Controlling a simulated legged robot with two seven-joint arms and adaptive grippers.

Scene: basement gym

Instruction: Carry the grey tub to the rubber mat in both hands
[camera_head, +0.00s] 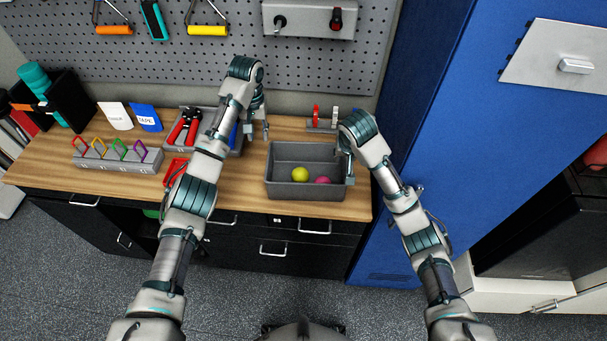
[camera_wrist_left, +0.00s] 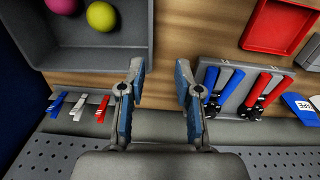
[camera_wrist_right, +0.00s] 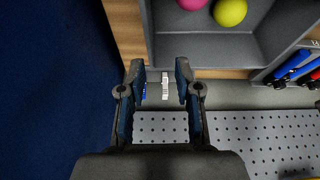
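The grey tub (camera_head: 305,191) stands on the wooden worktop, with a yellow ball (camera_head: 300,174) and a pink ball (camera_head: 323,181) inside. My left gripper (camera_head: 258,133) is open and empty just left of the tub. In the left wrist view (camera_wrist_left: 160,68) bare wood shows between its fingers, with the tub (camera_wrist_left: 100,60) off to one side. My right gripper (camera_head: 347,172) is at the tub's right side. In the right wrist view (camera_wrist_right: 160,66) its fingers are open near the tub's side wall (camera_wrist_right: 148,30); contact cannot be told. No rubber mat is identifiable.
Left of the tub stands a grey tray (camera_head: 236,152) with red- and blue-handled tools, partly behind my left arm. A red tray (camera_head: 174,169) and a clip rack (camera_head: 118,161) are further left. A blue cabinet (camera_head: 430,150) stands close on the right. A pegboard (camera_head: 300,55) rises behind.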

